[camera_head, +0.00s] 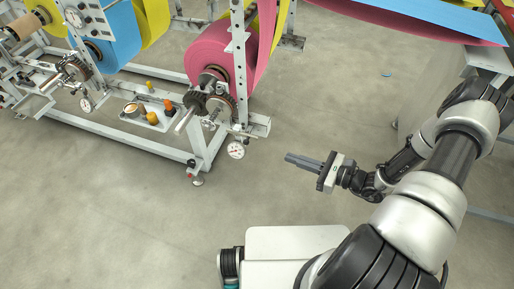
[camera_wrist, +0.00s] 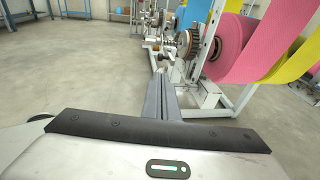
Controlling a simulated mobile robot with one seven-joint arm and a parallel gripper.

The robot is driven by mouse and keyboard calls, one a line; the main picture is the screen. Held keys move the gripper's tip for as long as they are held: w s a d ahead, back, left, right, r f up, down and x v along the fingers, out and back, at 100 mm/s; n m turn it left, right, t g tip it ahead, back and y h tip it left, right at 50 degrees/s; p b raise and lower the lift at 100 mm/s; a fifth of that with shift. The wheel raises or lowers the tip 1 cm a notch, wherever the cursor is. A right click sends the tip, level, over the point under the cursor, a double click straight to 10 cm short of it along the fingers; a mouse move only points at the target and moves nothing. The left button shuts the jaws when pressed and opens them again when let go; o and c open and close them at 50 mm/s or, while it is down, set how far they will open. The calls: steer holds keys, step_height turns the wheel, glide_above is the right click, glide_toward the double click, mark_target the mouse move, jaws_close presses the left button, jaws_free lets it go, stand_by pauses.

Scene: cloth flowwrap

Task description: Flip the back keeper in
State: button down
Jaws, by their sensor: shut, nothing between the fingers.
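My gripper (camera_head: 303,162) is shut and empty, held out over the open floor to the right of the machine frame. In the wrist view its closed fingers (camera_wrist: 161,98) point toward the machine. A pink roll (camera_head: 222,55) sits on a shaft at the near upright (camera_head: 238,60), with a dark toothed wheel and collar (camera_head: 196,104) on the shaft end. The roll also shows in the wrist view (camera_wrist: 232,48), with the toothed wheel (camera_wrist: 184,43) to its left. I cannot make out which part is the back keeper. My gripper is apart from all of these.
A tray (camera_head: 148,117) with small orange and yellow items rests on the lower frame. Dial gauges (camera_head: 236,149) hang near the frame's foot. Blue and yellow rolls (camera_head: 112,38) stand further left. The grey floor (camera_head: 110,210) in front is clear.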

mark_target(248, 143)
stand_by(0.3)
steer(key=x, duration=1.4)
steer(key=shift+r+b, duration=0.1)
steer(key=shift+b, duration=0.3)
steer(key=w+a, duration=0.2)
steer(key=a, duration=0.3)
steer(key=shift+a, duration=0.4)
steer(key=shift+r, duration=0.1)
